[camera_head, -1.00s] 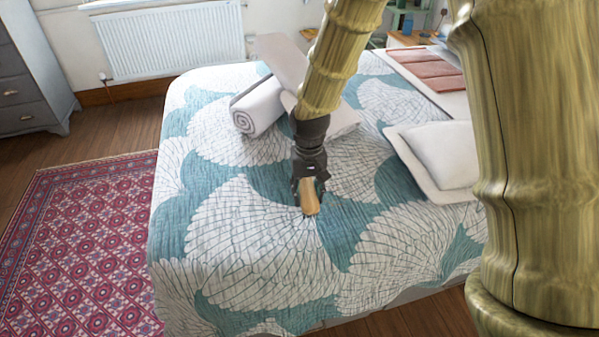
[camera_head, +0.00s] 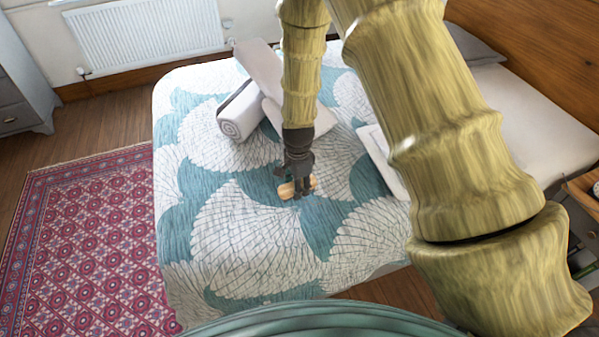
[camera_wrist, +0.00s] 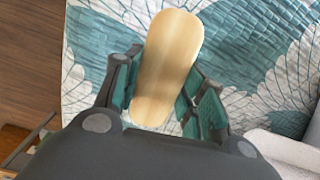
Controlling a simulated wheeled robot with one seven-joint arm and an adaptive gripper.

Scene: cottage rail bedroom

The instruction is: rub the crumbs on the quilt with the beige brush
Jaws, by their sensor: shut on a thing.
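The beige brush (camera_head: 297,188) has a smooth, rounded wooden back. My gripper (camera_head: 298,186) is shut on it, over the middle of the bed. In the wrist view the brush (camera_wrist: 168,62) lies between the two fingers (camera_wrist: 165,95), its back facing the camera. Its bristles are hidden, and I cannot tell whether they touch the cloth. The quilt (camera_head: 240,235), teal with white scallop shapes, covers the bed; it also fills much of the wrist view (camera_wrist: 245,50). I cannot make out any crumbs on it.
A rolled white towel (camera_head: 240,112) and grey-white folded cloths (camera_head: 262,68) lie behind my gripper. A white cushion-like piece (camera_head: 378,160) is to its right, partly behind my arm. The quilt's front left is clear. A red patterned rug (camera_head: 90,240) lies left of the bed.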

